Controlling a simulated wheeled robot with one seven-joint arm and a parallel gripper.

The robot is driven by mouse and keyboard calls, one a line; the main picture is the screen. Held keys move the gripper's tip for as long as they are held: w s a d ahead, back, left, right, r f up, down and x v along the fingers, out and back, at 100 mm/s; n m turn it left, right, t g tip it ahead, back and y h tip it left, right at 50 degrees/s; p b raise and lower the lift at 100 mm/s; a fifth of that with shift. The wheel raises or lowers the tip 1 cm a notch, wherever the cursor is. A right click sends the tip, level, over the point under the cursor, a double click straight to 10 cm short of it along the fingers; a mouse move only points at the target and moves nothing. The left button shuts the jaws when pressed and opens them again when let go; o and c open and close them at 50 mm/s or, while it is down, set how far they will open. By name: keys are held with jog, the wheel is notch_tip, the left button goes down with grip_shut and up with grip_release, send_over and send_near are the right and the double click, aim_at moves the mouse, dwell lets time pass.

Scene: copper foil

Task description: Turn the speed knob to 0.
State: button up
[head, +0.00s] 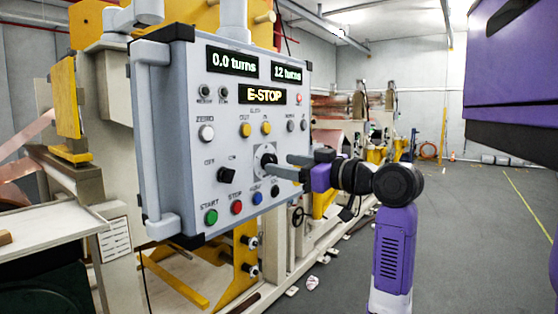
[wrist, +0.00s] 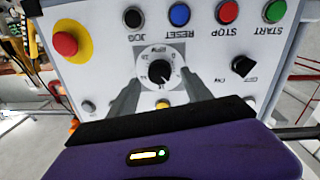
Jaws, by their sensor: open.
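The speed knob (wrist: 160,72) is a small black knob on a round white dial with printed numbers, shown upside down in the wrist view. A 0 seems to stand at the dial's upper right there; the pointer's exact setting is too small to read. In the head view the dial (head: 264,153) sits at the panel's lower right, partly covered by my fingers. My gripper (wrist: 160,88) is open, its two grey fingers on either side of the knob. It also shows at the dial in the head view (head: 274,166). I cannot tell whether either finger touches the knob.
The grey control panel (head: 180,120) displays "0.0 turns", "12 turns" and "E-STOP". A red emergency button (wrist: 65,43) on a yellow ring lies left in the wrist view. A black selector (head: 226,175) and coloured buttons are close by. Floor at right is open.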

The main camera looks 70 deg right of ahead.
jog(key=shift+x, duration=1.2)
grip_shut()
jog(key=shift+f, duration=0.1)
jog(key=shift+d+f+n+t+y+b, duration=0.1)
jog(key=shift+n+t+y+b, duration=0.2)
jog(key=shift+n+b, duration=4.3)
jog(key=shift+n+t+y+b, duration=0.2)
jog(key=shift+n+t+b, duration=0.1)
jog(key=shift+n+b, duration=4.3)
jog(key=shift+n+p, duration=0.4)
jog(key=shift+n, duration=0.2)
